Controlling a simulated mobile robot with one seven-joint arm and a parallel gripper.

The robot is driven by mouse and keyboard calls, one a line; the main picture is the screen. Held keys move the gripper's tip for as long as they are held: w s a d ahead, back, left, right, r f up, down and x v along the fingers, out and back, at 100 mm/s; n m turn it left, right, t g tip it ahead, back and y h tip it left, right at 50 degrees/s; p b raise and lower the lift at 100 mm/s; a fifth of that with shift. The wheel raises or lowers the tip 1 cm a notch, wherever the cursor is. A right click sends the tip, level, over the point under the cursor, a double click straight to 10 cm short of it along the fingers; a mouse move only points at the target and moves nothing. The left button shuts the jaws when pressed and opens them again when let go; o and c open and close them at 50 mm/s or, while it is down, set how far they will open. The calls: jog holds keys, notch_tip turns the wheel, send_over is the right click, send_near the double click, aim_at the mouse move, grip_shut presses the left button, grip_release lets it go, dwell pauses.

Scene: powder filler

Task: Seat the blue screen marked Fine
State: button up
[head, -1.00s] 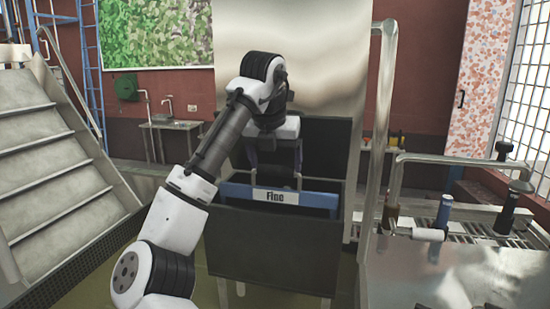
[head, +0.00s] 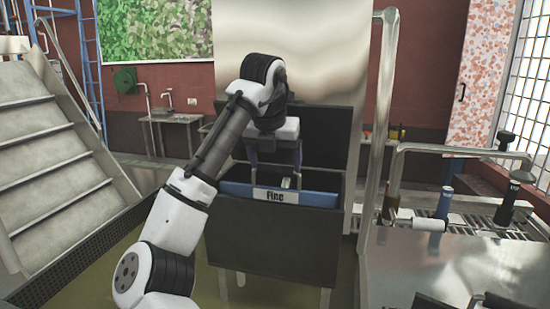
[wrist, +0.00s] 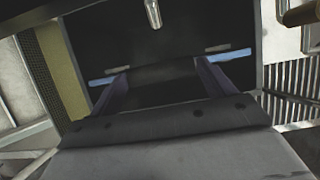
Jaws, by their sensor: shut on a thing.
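The blue screen (head: 318,199), with a white label (head: 275,196) reading Fine, sits across the mouth of a dark open box (head: 270,240). Its label faces me just above the front rim, and its lower part is hidden inside. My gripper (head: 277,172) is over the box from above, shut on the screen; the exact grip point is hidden. In the wrist view, blue strips of the screen (wrist: 228,55) show on both sides of my fingers (wrist: 163,88), against the dark interior. I cannot tell whether the screen rests on the box bottom.
A shiny metal panel (head: 290,50) rises behind the box, with an upright pipe (head: 383,120) to its right. A steel bench (head: 460,270) with black and blue-handled items is at the right. Metal stairs (head: 50,150) stand at the left.

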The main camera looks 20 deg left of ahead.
jog(key=shift+f, duration=0.2)
jog(key=o, duration=0.9)
jog(key=v, duration=1.4)
jog(key=shift+s+f, duration=0.1)
